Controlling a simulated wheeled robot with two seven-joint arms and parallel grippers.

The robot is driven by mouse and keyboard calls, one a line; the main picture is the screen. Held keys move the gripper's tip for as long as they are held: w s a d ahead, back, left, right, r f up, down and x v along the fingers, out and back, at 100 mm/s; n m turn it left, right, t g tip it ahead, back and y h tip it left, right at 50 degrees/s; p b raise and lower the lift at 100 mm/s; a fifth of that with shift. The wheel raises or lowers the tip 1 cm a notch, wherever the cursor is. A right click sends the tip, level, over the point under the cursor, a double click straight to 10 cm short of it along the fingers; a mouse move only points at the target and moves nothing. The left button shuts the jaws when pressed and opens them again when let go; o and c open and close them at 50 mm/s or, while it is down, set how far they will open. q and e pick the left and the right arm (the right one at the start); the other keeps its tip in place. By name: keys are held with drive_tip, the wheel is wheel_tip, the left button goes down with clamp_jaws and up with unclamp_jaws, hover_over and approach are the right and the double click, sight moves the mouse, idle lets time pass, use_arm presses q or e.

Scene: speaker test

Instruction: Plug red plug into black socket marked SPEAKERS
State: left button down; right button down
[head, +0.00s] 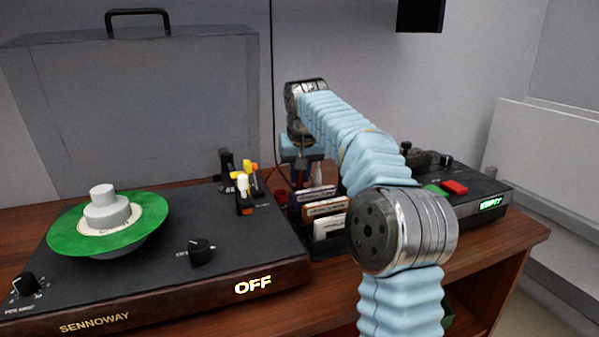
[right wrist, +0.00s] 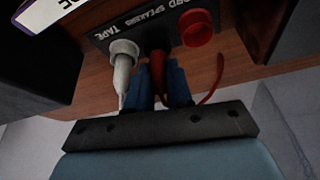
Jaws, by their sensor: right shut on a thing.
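In the right wrist view, my right gripper (right wrist: 160,85) is shut on the red plug (right wrist: 157,68), with a blue finger on each side of it. The plug points at the middle of a dark socket block (right wrist: 140,18), below the word SPEAKERS. The black socket there is hidden behind the plug, and I cannot tell whether the tip is inside. In the head view, my right gripper (head: 300,172) points down behind the record rack, and the plug is mostly hidden. My left gripper is not in view.
A white plug (right wrist: 122,62) stands in the TAPE position, close beside my left-hand finger. A red socket (right wrist: 197,28) is on the other side, with a red cord (right wrist: 214,85) near it. A rack of cards (head: 325,208) and a turntable (head: 110,230) stand nearby.

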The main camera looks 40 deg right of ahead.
drive_tip(key=shift+f+b, duration=0.45)
drive_tip(key=shift+f, duration=0.2)
idle(0.3)
drive_tip(key=c, duration=0.5)
unclamp_jaws()
drive_tip(key=shift+c, duration=0.2)
wheel_tip(320, 180, up, 3)
drive_tip(key=p, duration=0.3)
drive_tip(key=shift+r, duration=0.1)
drive_tip(key=shift+r+p, duration=0.4)
drive_tip(key=shift+r, duration=0.5)
